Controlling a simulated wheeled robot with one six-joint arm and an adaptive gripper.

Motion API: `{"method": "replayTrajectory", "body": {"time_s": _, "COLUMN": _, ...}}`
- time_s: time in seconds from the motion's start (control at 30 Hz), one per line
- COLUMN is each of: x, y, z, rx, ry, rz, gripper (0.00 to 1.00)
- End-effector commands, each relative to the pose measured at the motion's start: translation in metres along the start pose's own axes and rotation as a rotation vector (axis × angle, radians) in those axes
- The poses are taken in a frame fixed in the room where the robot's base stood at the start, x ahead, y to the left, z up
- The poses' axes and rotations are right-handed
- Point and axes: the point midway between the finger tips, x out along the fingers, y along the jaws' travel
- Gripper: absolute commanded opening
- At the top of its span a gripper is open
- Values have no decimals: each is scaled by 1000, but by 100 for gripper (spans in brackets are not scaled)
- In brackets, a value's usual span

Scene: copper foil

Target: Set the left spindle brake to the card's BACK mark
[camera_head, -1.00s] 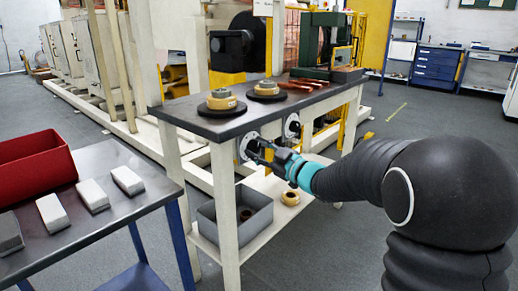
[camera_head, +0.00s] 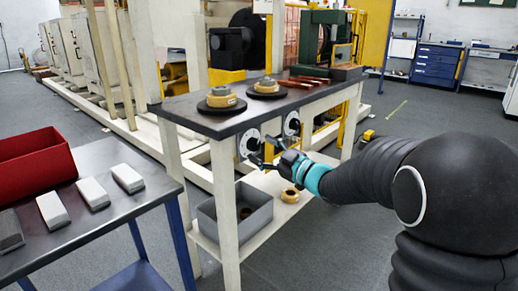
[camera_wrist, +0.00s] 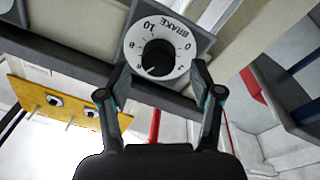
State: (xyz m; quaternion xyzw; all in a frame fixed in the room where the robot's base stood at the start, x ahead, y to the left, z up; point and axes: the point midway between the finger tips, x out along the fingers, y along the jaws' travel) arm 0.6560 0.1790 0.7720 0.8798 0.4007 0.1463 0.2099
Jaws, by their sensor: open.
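The left brake dial (camera_head: 250,143) is a white disc on the front edge of the dark-topped bench. In the wrist view the dial face (camera_wrist: 176,32) reads BRAKE with numbers around a round black knob (camera_wrist: 158,58). A small light mark shows near the knob's lower left; its exact reading is unclear. My gripper (camera_head: 264,156) is open just in front of this dial. In the wrist view its fingers (camera_wrist: 160,72) stand apart on either side of the knob, with no clear contact. The right dial (camera_head: 292,123) is farther along the edge. I cannot make out the card.
Two spools (camera_head: 222,98) (camera_head: 267,87) stand on the bench top (camera_head: 205,124). A grey bin (camera_head: 254,219) and a yellow ring (camera_head: 290,195) are on its lower shelf. A table with a red bin (camera_head: 35,160) and several pale blocks (camera_head: 92,193) is at left.

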Motion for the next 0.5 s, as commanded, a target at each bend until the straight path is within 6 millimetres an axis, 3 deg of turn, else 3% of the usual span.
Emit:
{"method": "replayTrajectory", "body": {"time_s": 0.3, "x": -64, "y": 0, "z": 0, "rx": -1, "ry": -2, "rz": 1, "gripper": 65}}
{"method": "replayTrajectory", "body": {"time_s": 0.5, "x": -90, "y": -1, "z": 0, "rx": 0, "ry": -2, "rz": 0, "gripper": 65}}
